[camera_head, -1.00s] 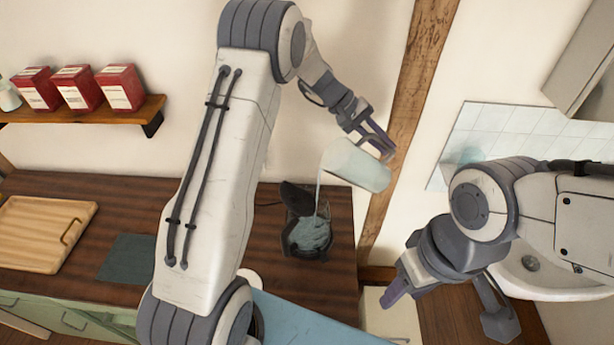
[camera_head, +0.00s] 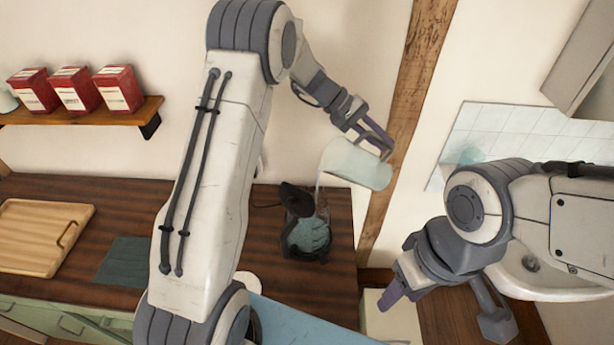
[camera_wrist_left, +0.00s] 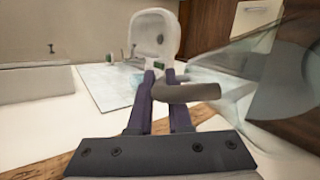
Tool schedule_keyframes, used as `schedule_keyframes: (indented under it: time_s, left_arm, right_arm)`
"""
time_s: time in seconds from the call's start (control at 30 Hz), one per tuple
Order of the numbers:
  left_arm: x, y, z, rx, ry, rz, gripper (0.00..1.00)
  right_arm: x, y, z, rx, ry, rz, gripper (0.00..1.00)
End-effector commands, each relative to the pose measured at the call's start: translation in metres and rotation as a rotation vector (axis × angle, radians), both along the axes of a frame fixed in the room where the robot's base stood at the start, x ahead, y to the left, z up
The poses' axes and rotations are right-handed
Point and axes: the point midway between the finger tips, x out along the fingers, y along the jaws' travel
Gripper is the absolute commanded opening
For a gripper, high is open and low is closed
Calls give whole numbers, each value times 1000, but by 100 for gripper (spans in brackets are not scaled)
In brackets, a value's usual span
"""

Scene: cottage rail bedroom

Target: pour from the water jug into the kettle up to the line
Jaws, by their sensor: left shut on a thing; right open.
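The water jug (camera_head: 355,165) is clear and pale, tilted with its mouth down to the left, above and right of the kettle. My left gripper (camera_head: 378,142) is shut on its handle. In the left wrist view the handle (camera_wrist_left: 187,92) lies between the purple fingers of my gripper (camera_wrist_left: 160,95), with the jug's clear wall (camera_wrist_left: 270,85) at right. The kettle (camera_head: 308,236) stands on the dark counter with its black lid raised. A thin stream falls from the jug's lip into it, and pale water shows inside. The fill line cannot be made out. My right gripper (camera_head: 392,295) is open and empty, low at right.
A wooden board (camera_head: 40,235) and a dark cloth (camera_head: 125,262) lie on the counter (camera_head: 110,207) at left. Red boxes (camera_head: 75,90) stand on a wall shelf. A timber post (camera_head: 408,110) rises close behind the jug. A white sink (camera_head: 545,285) is at right.

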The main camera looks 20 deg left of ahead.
Motion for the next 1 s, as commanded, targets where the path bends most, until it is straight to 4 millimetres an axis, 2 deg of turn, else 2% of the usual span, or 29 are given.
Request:
schedule_keyframes:
  time_s: [1.0]
  left_arm:
    - [0, -2, 12, -54, -38, -6, 0]
  right_arm:
    - [0, 0, -7, 0, 0, 1, 50]
